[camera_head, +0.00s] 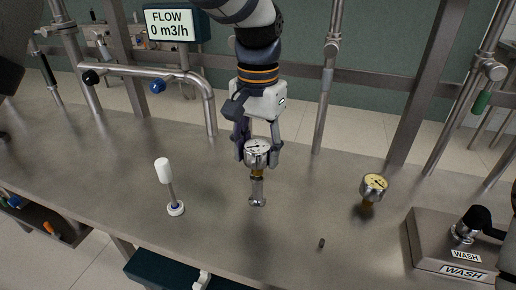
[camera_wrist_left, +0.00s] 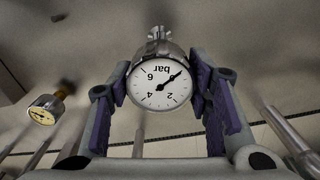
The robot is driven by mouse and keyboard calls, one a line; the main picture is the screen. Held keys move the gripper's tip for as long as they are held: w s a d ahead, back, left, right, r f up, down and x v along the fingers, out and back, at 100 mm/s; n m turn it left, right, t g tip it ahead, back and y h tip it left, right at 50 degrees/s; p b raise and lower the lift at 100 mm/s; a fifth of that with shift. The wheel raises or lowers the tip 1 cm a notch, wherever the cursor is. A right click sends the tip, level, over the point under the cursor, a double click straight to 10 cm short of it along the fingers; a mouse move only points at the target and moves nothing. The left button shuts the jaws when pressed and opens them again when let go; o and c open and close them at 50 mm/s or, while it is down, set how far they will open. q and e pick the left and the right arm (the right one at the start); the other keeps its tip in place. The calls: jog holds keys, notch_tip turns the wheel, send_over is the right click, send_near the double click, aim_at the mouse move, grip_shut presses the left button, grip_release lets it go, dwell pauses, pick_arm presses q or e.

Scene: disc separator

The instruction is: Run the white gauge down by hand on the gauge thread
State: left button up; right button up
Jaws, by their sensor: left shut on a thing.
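The white gauge (camera_head: 257,150) has a round white dial in a metal case. My left gripper (camera_head: 258,154) is shut on it, one finger on each side of the case. In the left wrist view the gauge (camera_wrist_left: 160,84) sits between the purple finger pads, its dial upside down, marked bar. In the head view a short brass stem shows below the case. Directly under it is a metal stub (camera_head: 257,190) on the bench, which I take to carry the gauge thread. The thread itself is hidden, and I cannot tell how deep the stem sits. My right gripper is not in view.
A yellow-faced gauge (camera_head: 374,186) stands to the right on the bench (camera_head: 300,235). A white-handled tool (camera_head: 163,171) stands at the left. A small dark piece (camera_head: 322,243) lies in front. A WASH box (camera_head: 445,256) is at the right; pipes and a FLOW display (camera_head: 172,23) are behind.

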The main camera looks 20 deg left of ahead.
pick_arm(q)
jog(key=shift+r, duration=0.1)
jog(key=shift+c, duration=0.5)
jog(key=m, duration=0.6)
jog(key=shift+c, duration=0.6)
jog(key=m, duration=0.7)
jog(key=m, duration=0.3)
jog(key=m, duration=0.3)
